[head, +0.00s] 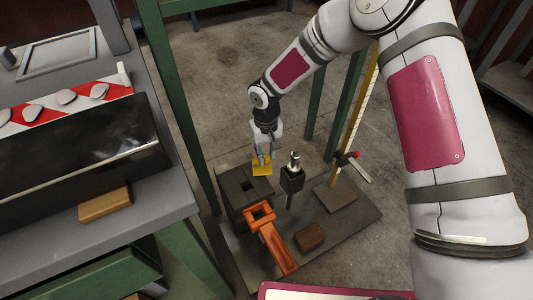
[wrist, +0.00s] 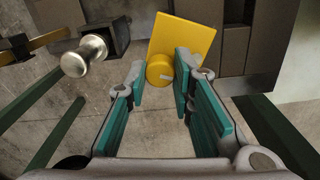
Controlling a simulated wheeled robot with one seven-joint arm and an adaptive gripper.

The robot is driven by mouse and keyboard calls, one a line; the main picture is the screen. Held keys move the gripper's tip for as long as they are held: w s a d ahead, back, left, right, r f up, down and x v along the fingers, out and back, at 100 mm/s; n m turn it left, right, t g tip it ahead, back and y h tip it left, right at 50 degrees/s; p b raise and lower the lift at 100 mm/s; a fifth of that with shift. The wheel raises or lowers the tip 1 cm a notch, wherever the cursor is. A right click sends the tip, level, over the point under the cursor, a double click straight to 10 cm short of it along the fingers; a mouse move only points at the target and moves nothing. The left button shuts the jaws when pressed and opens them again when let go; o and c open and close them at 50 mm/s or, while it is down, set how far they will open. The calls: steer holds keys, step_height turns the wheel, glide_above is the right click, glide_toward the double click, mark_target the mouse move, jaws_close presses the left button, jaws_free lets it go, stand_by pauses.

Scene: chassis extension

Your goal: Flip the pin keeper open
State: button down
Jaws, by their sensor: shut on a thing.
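The pin keeper looks to be the yellow plate with a round knob, seen in the wrist view (wrist: 188,38) and small in the head view (head: 262,167). The plate is tilted in the wrist view, and its knob sits between my fingertips. My gripper (wrist: 160,82), with teal pads, is shut on the yellow knob; in the head view my gripper (head: 264,153) comes down on it from above. A metal pin with a round head (wrist: 86,56) stands in a dark block to the left in the wrist view. The pin also shows in the head view (head: 295,160).
A dark box-like block (head: 236,203) stands beside the yellow part. An orange bracket (head: 272,243) and a brown block (head: 310,237) lie on the low base plate (head: 345,228). A workbench (head: 150,207) stands at left; green posts rise nearby.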

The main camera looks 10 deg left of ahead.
steer(key=shift+w+a+n+p, duration=0.1)
steer(key=shift+w+a+n, duration=0.1)
steer(key=shift+n, duration=0.55)
steer(key=shift+w+a+n+p, duration=0.15)
steer(key=shift+n, duration=0.65)
steer(key=shift+w+a+n+p, duration=0.1)
steer(key=shift+w+a+n, duration=0.1)
steer(key=shift+n, duration=0.55)
steer(key=c, duration=1.4)
jaws_free()
steer(key=shift+r, duration=0.15)
step_height(320, 180, up, 12)
